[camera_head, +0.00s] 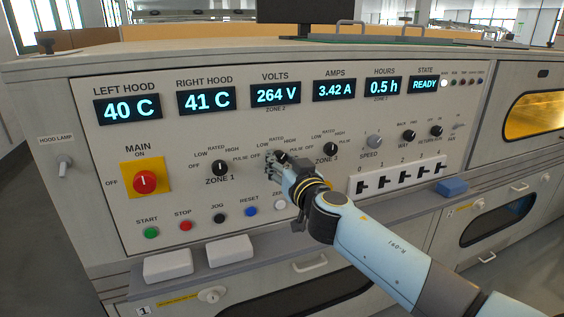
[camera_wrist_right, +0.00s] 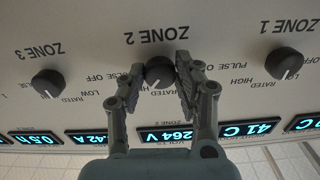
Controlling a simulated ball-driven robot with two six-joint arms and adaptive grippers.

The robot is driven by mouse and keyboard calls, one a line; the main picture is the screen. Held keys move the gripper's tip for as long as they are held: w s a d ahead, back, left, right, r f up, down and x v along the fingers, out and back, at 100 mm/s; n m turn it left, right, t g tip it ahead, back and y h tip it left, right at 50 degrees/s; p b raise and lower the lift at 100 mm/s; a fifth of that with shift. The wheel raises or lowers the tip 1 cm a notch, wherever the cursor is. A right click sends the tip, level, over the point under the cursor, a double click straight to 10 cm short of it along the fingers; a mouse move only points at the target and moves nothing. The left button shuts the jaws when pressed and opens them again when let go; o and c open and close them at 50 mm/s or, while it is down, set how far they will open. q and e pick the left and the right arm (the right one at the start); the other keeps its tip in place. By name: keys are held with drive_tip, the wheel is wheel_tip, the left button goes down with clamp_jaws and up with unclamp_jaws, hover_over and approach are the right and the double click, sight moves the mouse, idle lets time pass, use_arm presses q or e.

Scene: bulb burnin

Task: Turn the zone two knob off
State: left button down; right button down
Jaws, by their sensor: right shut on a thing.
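The black zone two knob (camera_head: 281,156) is on the grey control panel (camera_head: 105,180), partly hidden by my right gripper (camera_head: 277,165) in the head view. In the right wrist view, which shows the panel upside down, the zone two knob (camera_wrist_right: 158,71) sits between the two fingers of my right gripper (camera_wrist_right: 167,76), which is shut on it. A pale pointer line on the knob appears to face the display side, near the rated mark; its exact setting is hard to tell. The volts display (camera_head: 275,94) reads 264 V. My left gripper is not in view.
The zone 1 knob (camera_head: 219,167) and zone 3 knob (camera_head: 330,149) flank it. The red main switch (camera_head: 145,182) is at left. Several push buttons and a row of black toggle switches (camera_head: 402,174) are lower down. A ledge carries two white blocks and a blue block (camera_head: 452,187).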

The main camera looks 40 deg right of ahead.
drive_tip(key=shift+n, duration=0.3)
drive_tip(key=shift+n+b, duration=0.4)
drive_tip(key=shift+n, duration=0.6)
drive_tip(key=n, duration=0.2)
drive_tip(key=shift+n+b, duration=0.3)
drive_tip(key=n, duration=0.5)
drive_tip(key=shift+n, duration=0.3)
drive_tip(key=n, duration=0.6)
drive_tip(key=n+p, duration=0.1)
drive_tip(key=n, duration=0.5)
drive_tip(key=shift+n, duration=0.4)
drive_tip(key=shift+f, duration=0.1)
drive_tip(key=c, duration=0.9)
unclamp_jaws()
drive_tip(key=shift+c, duration=0.2)
